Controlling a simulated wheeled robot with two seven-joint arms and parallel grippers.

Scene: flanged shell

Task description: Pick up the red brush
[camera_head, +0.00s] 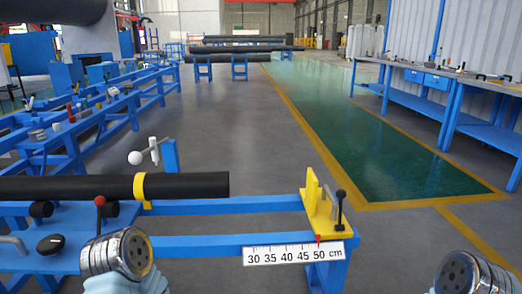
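I cannot make out a red brush for certain. A small upright red object (70,113) stands on the blue bench at the left, too small to identify. The round silver end (118,252) of my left arm shows at the lower left, in front of the near blue frame. A similar silver part (468,274) of my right arm shows at the lower right corner. No gripper fingers show on either arm, and nothing held is visible.
A black pipe (60,187) lies on the near blue frame (230,206), with a yellow band (140,187), levers and a yellow end stop (322,222). A scale plate (293,254) hangs in front. Workbenches (430,92) stand at the right. The middle floor (255,150) is clear.

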